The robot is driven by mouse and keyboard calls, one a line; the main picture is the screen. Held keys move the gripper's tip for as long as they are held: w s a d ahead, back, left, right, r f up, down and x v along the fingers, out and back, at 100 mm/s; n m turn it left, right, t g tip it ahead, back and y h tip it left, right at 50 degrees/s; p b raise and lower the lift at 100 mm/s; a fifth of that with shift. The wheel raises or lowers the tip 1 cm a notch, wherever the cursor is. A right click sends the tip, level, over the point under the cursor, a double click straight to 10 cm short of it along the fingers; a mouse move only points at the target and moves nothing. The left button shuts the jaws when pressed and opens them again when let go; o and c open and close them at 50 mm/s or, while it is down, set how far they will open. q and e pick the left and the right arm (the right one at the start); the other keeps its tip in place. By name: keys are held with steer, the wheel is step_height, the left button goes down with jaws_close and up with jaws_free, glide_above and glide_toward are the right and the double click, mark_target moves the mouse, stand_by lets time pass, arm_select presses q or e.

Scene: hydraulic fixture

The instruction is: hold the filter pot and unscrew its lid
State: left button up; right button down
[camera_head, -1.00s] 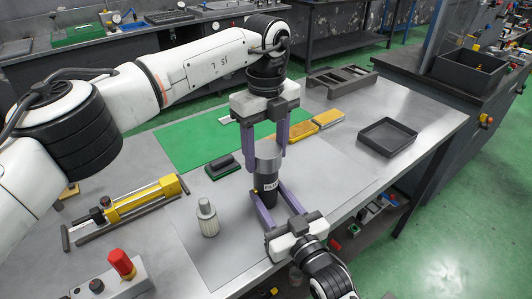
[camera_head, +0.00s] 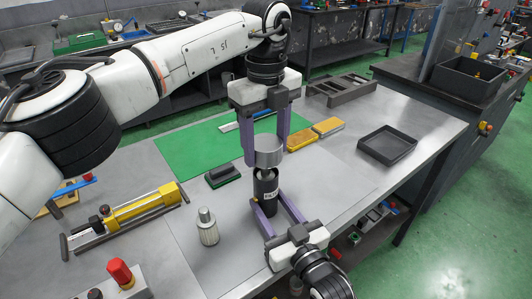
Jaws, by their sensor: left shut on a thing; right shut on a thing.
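The filter pot (camera_head: 265,190) is a dark upright cylinder with a white label, standing on the grey mat of the bench. My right gripper (camera_head: 262,203) comes in from the lower right and is shut on the pot's body. The lid (camera_head: 267,150) is a grey round cap, held above the pot. My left gripper (camera_head: 265,158) points down from above and is shut on the lid. A gap shows between the lid and the pot, with a narrower top part of the pot visible there.
A pale filter cartridge (camera_head: 207,227) stands left of the pot. A black-and-green block (camera_head: 222,172) lies behind it on the bench, near a green mat (camera_head: 180,148). Yellow blocks (camera_head: 302,139) and an empty dark tray (camera_head: 387,145) are to the right. A yellow hydraulic cylinder (camera_head: 135,212) lies left.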

steer(key=c, duration=0.9)
jaws_free()
